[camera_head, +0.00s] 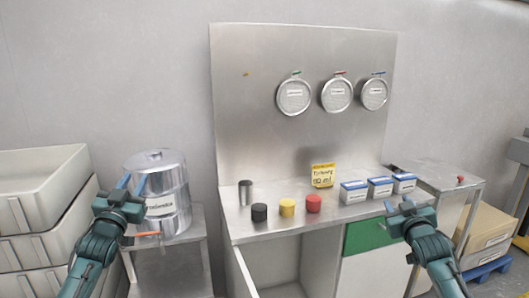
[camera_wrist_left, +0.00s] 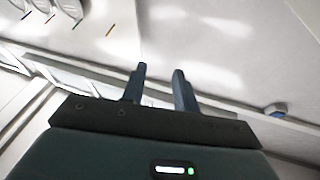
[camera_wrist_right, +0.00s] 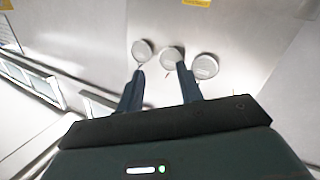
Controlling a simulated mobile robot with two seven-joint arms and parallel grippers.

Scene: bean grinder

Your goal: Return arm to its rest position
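My left gripper (camera_head: 132,186) is raised at the left, in front of the steel canister (camera_head: 168,190) in the head view. Its two fingers (camera_wrist_left: 160,88) stand apart with nothing between them in the left wrist view. My right gripper (camera_head: 398,209) is at the right, in front of the bench's front edge and below the labelled boxes. Its fingers (camera_wrist_right: 160,88) also stand apart and empty in the right wrist view. Neither gripper visibly holds anything.
The steel bench (camera_head: 290,228) carries black (camera_head: 259,212), yellow (camera_head: 287,207) and red (camera_head: 313,203) cylinders, a metal cup (camera_head: 245,192), a yellow note (camera_head: 323,175) and labelled boxes (camera_head: 379,187). Round sieves (camera_head: 336,95) hang behind. Grey crates (camera_head: 40,190) stand at left; a cardboard box (camera_head: 487,235) at right.

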